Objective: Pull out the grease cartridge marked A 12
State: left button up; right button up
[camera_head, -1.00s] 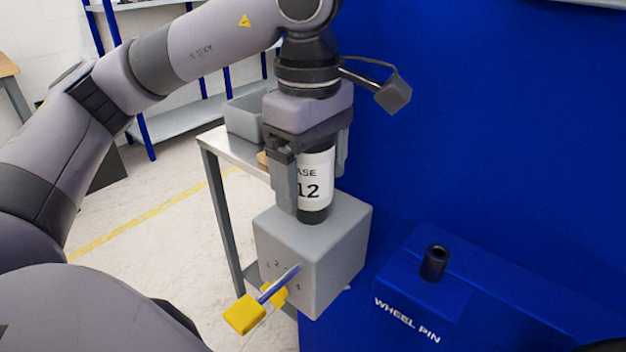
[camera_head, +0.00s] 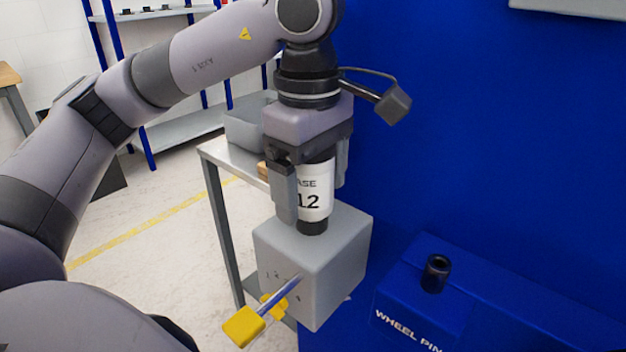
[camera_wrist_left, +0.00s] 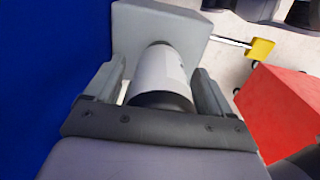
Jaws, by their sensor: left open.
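The grease cartridge (camera_head: 314,200) is a dark cylinder with a white label; "ASE" and "12" are readable, the rest is hidden. It stands upright in the top of a grey block (camera_head: 335,270) with a lever ending in a yellow handle (camera_head: 243,327). My left gripper (camera_head: 312,205) points down over the cartridge, open, with one finger on each side; its palm hides the top. In the left wrist view the cartridge (camera_wrist_left: 162,75) shows between the two fingers (camera_wrist_left: 165,90). Contact cannot be told. My right gripper is not in view.
A blue panel (camera_head: 480,130) stands close on the right. A blue ledge marked "WHEEL PIN" (camera_head: 405,325) with a black pin (camera_head: 436,273) is at lower right. A metal table (camera_head: 225,155) with a grey bin (camera_head: 250,125) stands behind. A red object (camera_wrist_left: 285,110) shows in the wrist view.

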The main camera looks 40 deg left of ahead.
pick_arm(q)
jog(key=shift+s+d+f, duration=0.15)
jog(key=shift+s+f, duration=0.05)
jog(key=shift+f, duration=0.55)
jog(key=shift+r, duration=0.1)
jog(key=c, duration=1.4)
jog(key=shift+w+r+p, duration=0.2)
jog(key=shift+r+p, duration=0.45)
jog(key=shift+r, duration=0.25)
jog(key=shift+a+r+p, duration=0.2)
jog(key=shift+r+p, duration=1.55)
jog(key=shift+r, duration=0.6)
